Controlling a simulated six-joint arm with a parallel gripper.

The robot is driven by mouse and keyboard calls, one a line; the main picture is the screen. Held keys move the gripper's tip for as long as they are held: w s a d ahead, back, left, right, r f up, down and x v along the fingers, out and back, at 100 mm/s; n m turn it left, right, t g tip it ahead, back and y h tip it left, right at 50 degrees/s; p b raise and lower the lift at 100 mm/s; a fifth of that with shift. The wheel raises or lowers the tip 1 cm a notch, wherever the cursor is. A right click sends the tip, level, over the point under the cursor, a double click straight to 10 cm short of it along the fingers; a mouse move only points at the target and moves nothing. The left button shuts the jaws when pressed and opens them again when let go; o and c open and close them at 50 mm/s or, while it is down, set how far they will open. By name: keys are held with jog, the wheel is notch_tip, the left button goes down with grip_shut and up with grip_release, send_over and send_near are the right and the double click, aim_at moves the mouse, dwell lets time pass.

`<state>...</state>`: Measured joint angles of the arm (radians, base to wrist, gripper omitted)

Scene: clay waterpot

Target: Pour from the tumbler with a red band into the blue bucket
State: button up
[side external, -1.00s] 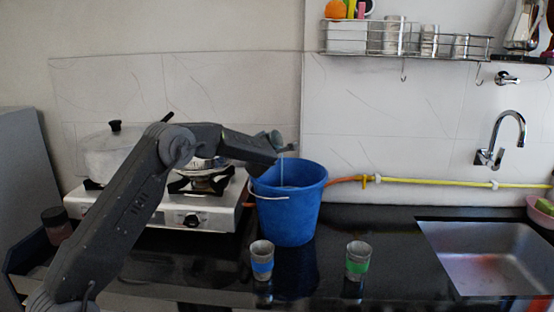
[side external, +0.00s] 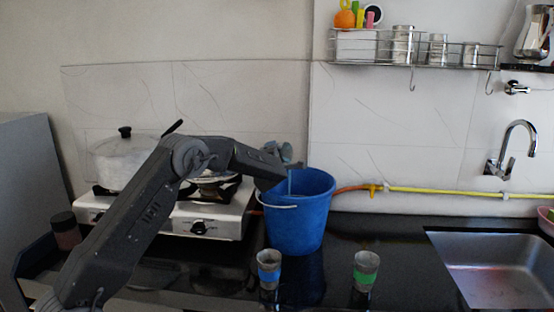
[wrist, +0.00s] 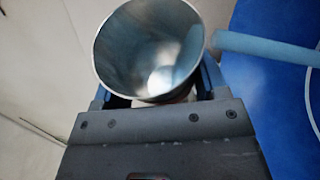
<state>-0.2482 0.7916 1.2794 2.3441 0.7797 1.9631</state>
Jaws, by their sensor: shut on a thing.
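My gripper (side external: 281,153) is above the left rim of the blue bucket (side external: 308,222) and is shut on a grey metal tumbler. The tumbler (wrist: 135,42) shows from its open mouth in the wrist view; its band is hidden, so I cannot confirm the colour. It is tilted in the side view. A bright wet-looking patch shows inside the tumbler.
A tumbler with a blue band (side external: 268,279) and one with a green band (side external: 365,280) stand upright on the black counter in front. A gas stove (side external: 215,222) with a lidded pot (side external: 122,165) is left of the bucket. A sink (side external: 492,262) is at right.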

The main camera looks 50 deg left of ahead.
jog(key=shift+r, duration=0.1)
dwell(0.4)
jog(key=shift+d+r+m+t, duration=0.1)
jog(key=shift+r+m+t, duration=0.2)
jog(key=shift+m, duration=0.4)
jog(key=shift+w+d+r+m+t, duration=0.15)
jog(key=shift+r+m+t, duration=0.2)
jog(key=shift+m, duration=0.35)
jog(key=shift+r+n, duration=0.7)
jog(key=shift+r, duration=0.15)
jog(key=shift+f, duration=0.2)
